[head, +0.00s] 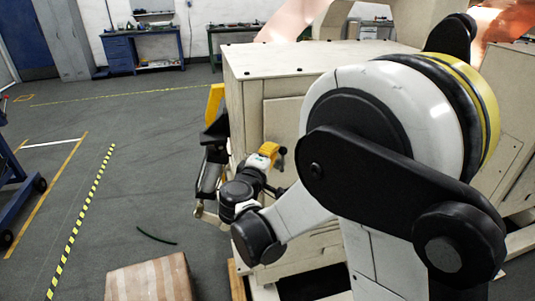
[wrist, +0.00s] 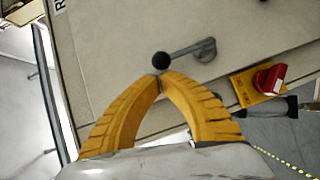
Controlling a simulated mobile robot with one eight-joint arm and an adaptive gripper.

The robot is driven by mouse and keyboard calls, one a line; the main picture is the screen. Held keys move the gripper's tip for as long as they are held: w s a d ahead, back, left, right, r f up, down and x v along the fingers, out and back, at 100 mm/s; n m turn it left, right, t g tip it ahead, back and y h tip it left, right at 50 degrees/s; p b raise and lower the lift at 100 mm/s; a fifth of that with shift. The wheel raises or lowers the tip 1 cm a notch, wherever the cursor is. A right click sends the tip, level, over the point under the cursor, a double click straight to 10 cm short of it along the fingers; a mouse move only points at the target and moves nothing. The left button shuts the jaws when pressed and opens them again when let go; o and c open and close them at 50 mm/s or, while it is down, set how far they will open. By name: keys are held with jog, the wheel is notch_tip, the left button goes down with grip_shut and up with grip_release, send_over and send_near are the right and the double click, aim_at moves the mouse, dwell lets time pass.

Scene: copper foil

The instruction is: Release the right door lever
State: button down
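The door lever (wrist: 196,49) is a grey bar ending in a black ball knob (wrist: 161,60), mounted on a beige door panel (wrist: 110,40). My gripper (wrist: 160,77) has yellow arched fingers whose tips come together just below the knob in the wrist view. The fingers look shut, with the knob just beyond the tips and not clearly between them; I cannot tell whether they touch it. In the head view my gripper (head: 277,153) is beside the beige cabinet (head: 245,110), and a small dark knob shows at its tips. My arm hides much of the cabinet's front.
A red rotary switch (wrist: 270,79) on a yellow plate is right of the lever. A striped brown box (head: 150,279) stands on the floor in front. A blue workbench (head: 120,48) is at the back. The floor to the left is mostly open, with a blue cart (head: 14,185) at the edge.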

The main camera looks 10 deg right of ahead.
jog(key=shift+d+r, duration=0.1)
dwell(0.3)
jog(key=shift+d+m+p, duration=0.2)
jog(key=shift+m+p, duration=0.1)
jog(key=shift+p, duration=0.05)
